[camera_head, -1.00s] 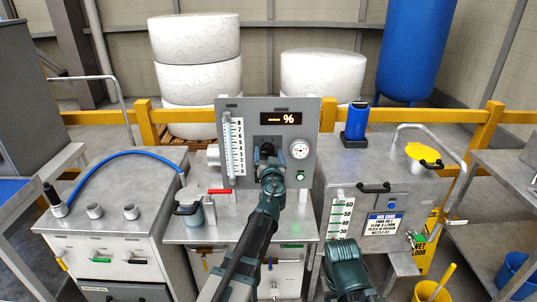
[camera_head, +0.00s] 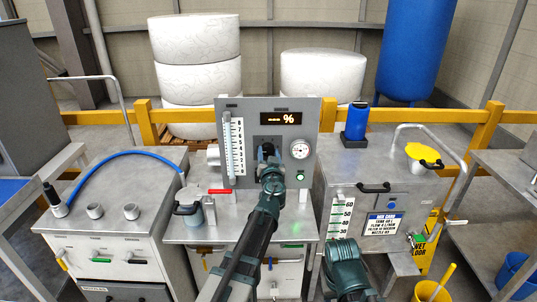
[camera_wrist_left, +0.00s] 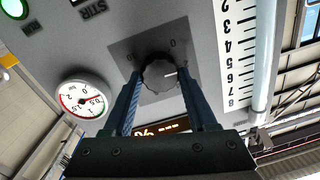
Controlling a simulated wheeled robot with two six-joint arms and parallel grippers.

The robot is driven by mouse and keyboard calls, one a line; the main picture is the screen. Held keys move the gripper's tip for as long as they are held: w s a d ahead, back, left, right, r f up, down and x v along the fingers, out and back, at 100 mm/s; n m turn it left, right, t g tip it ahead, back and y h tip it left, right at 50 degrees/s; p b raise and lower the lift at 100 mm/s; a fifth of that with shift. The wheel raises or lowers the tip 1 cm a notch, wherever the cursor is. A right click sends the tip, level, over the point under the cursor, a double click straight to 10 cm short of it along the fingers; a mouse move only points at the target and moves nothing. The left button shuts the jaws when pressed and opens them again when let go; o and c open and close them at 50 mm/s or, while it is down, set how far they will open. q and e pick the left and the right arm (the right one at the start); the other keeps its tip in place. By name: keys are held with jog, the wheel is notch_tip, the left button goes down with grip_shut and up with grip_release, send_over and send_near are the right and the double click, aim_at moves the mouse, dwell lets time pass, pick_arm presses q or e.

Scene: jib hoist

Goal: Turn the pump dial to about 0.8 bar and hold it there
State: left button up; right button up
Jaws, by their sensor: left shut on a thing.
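The pump dial, a dark round knob (camera_wrist_left: 160,75) with a pale pointer mark, sits on a dark plate on the grey panel (camera_head: 228,104). My left gripper (camera_wrist_left: 159,82) is shut on the knob, one finger on each side of it, in the left wrist view. In the head view the same gripper (camera_head: 266,152) reaches the panel and hides most of the knob. The round pressure gauge (camera_head: 300,149) is right of the knob. It also shows upside down in the left wrist view (camera_wrist_left: 82,98); I cannot read its needle exactly. My right gripper is not in view.
A percent display (camera_head: 281,118) is above the knob and a numbered scale tube (camera_head: 228,146) is to its left. A metal cabinet (camera_head: 385,170) stands to the right.

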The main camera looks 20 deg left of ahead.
pick_arm(q)
jog(key=shift+m, duration=0.3)
jog(key=m+b, duration=0.1)
jog(key=m, duration=0.5)
jog(key=shift+f, duration=0.1)
jog(key=m, duration=0.5)
jog(key=shift+m+t, duration=0.3)
jog(key=shift+m, duration=0.4)
jog(key=o, duration=1.4)
jog(key=shift+c, duration=0.2)
jog(key=shift+d, duration=0.1)
